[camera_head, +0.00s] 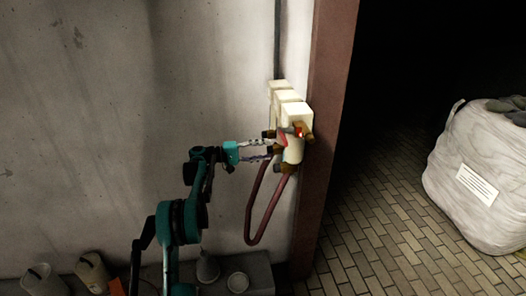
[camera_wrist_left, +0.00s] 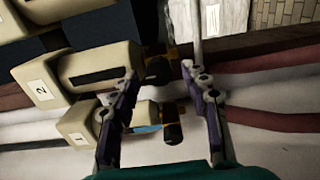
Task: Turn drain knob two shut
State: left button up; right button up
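Several cream drain units (camera_head: 287,97) are fixed to the wall beside the reddish post. In the left wrist view, the unit labelled 2 (camera_wrist_left: 88,68) has a dark knob with a brass collar (camera_wrist_left: 158,68) at its right end. A second dark knob (camera_wrist_left: 172,133) shows lower, by the unit below. My left gripper (camera_head: 268,149) is at the nearest unit in the head view. In the left wrist view its fingers (camera_wrist_left: 160,74) are apart, with the upper knob between or just beyond the tips. Contact cannot be told. My right gripper is not in view.
A reddish hose (camera_head: 249,222) loops below the units. The rust-coloured post (camera_head: 326,150) stands right behind them. A large white sack (camera_head: 474,185) stands on the brick floor at right. Pale containers (camera_head: 92,270) stand at the wall's foot.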

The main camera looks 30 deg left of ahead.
pick_arm(q)
jog(key=v, duration=1.2)
dwell(0.3)
